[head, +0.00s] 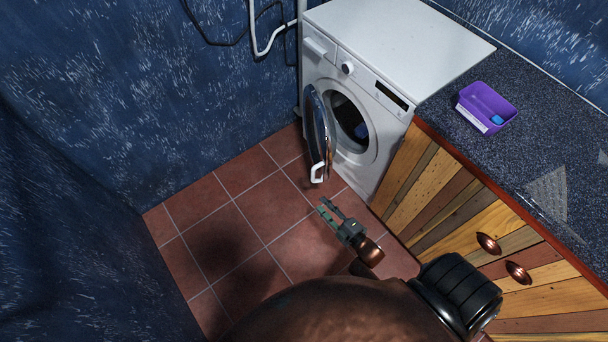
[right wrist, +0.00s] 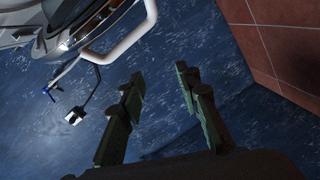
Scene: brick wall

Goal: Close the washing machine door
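The white washing machine (head: 398,40) stands in the far corner. Its round door (head: 319,130) stands wide open, hinged at the left of the opening, with a white handle (head: 318,173) at its lower edge. Something dark and blue shows inside the drum opening (head: 350,122). My right gripper (head: 325,205) is open and empty, in front of the door and a little below the handle in the picture, apart from it. In the right wrist view the handle (right wrist: 128,40) shows above the two spread fingers (right wrist: 155,80). My left gripper is not in view.
A wooden-striped cabinet (head: 440,195) with a dark speckled worktop (head: 520,130) stands right of the machine. A purple tub (head: 487,107) sits on the worktop. Red floor tiles (head: 240,235) are clear, with blue walls (head: 180,80) at left. A white hose (head: 258,40) hangs behind.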

